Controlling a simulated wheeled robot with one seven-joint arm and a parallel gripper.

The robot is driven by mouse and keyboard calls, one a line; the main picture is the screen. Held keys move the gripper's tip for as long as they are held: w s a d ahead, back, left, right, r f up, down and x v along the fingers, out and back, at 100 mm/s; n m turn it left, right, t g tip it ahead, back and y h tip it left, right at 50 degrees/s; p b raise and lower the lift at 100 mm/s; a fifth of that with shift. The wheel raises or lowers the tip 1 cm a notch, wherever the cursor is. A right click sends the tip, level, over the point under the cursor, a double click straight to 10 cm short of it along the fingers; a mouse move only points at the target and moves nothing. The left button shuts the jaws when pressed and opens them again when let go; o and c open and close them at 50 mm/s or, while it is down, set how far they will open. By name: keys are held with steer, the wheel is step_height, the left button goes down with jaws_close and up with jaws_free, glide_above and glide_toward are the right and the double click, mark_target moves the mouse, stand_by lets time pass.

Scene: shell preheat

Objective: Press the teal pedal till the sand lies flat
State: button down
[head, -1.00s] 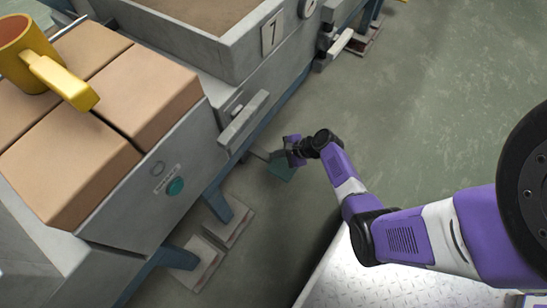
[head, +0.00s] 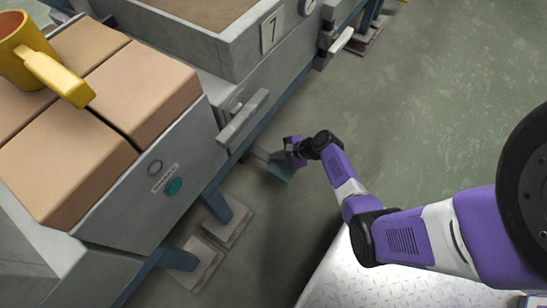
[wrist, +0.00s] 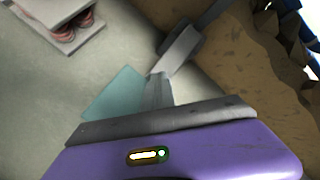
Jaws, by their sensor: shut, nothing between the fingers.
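The teal pedal (head: 280,174) is low beside the grey machine, close to the floor. My gripper (head: 284,155) is shut and empty, right at the pedal, and covers part of it. In the wrist view the teal pedal (wrist: 117,94) shows to the left of my closed fingers (wrist: 158,90). I cannot tell whether the fingers touch it or how far it is pressed. Brown sand (head: 200,8) lies in the grey bin marked 7 at the top; only part of its surface is in view, and that part looks fairly even.
A bench with tan blocks (head: 140,95) and a yellow mug (head: 30,60) stands at left. A grey handle (head: 243,118) juts out above the pedal. Foot plates (head: 228,222) stand on the floor. The floor at right is open.

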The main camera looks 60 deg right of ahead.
mark_target(279, 161)
steer(key=shift+s+a+f+b, duration=0.1)
steer(key=shift+s+f+b, duration=0.1)
steer(key=shift+f+b, duration=0.75)
steer(key=shift+s+f+b, duration=0.2)
steer(key=shift+f+b, duration=0.4)
steer(key=shift+f, duration=0.55)
stand_by(1.6)
steer(key=shift+r, duration=0.1)
steer(key=shift+r+p, duration=2.2)
steer(key=shift+p, duration=0.15)
steer(key=shift+w+r+p, duration=0.25)
steer(key=shift+r+p, duration=0.3)
steer(key=shift+r, duration=0.15)
steer(key=r+p, duration=0.5)
steer(key=shift+w, duration=0.25)
stand_by(0.4)
